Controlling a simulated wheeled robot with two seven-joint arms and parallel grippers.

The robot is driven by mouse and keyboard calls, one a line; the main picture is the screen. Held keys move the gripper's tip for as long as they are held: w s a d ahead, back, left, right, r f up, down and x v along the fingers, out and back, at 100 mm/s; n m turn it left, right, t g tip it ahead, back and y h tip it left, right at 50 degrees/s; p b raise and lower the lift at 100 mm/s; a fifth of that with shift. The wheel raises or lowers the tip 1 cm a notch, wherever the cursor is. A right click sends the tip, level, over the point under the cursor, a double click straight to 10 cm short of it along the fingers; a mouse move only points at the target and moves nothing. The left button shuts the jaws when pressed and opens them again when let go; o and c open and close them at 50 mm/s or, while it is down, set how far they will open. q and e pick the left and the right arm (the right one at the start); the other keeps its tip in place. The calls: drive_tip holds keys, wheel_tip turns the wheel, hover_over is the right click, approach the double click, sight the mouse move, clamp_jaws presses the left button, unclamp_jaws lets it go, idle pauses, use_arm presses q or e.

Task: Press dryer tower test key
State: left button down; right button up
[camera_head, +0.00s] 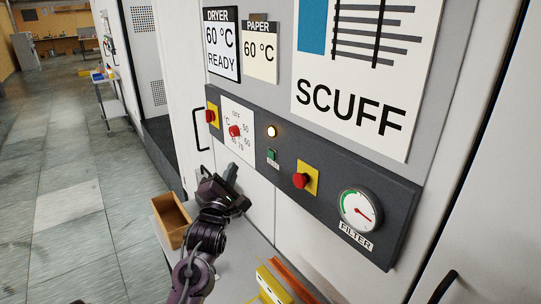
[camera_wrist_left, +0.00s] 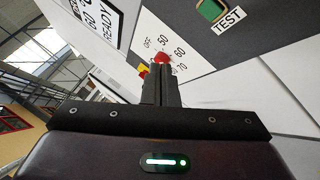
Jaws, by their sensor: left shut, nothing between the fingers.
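My left gripper (camera_head: 232,172) is below and left of the key, in front of the panel's lower edge, apart from the key. Its fingers (camera_wrist_left: 161,88) are closed together and empty, pointing toward the red dial knob (camera_wrist_left: 162,58) in the wrist view. My right gripper is not in view.
The dark panel (camera_head: 330,170) also bears a red dial knob (camera_head: 235,131), red buttons on yellow plates (camera_head: 300,180) and a filter gauge (camera_head: 360,209). A wooden box (camera_head: 172,217) and a yellow item (camera_head: 272,286) lie on the ledge below. The aisle floor is clear at left.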

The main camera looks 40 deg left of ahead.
use_arm(q)
approach(268, 152)
drive_tip(key=x, duration=0.3)
drive_tip(key=a+b+x, duration=0.1)
drive_tip(key=x, duration=0.1)
drive_tip(key=shift+s+a+r, duration=0.1)
drive_tip(key=shift+s+r, duration=0.05)
drive_tip(key=shift+s, duration=0.05)
idle(1.9)
drive_tip(key=shift+w, duration=0.4)
drive_tip(key=shift+w+d, duration=0.25)
drive_tip(key=shift+w, duration=0.15)
idle(0.5)
drive_tip(key=shift+s, duration=0.15)
drive_tip(key=shift+s+a, duration=0.25)
drive_tip(key=shift+s, duration=0.45)
drive_tip(key=s, duration=0.2)
drive_tip(key=s+a, duration=0.1)
drive_tip(key=s, duration=0.1)
drive_tip(key=shift+s+a, duration=0.2)
drive_tip(key=shift+s, duration=0.2)
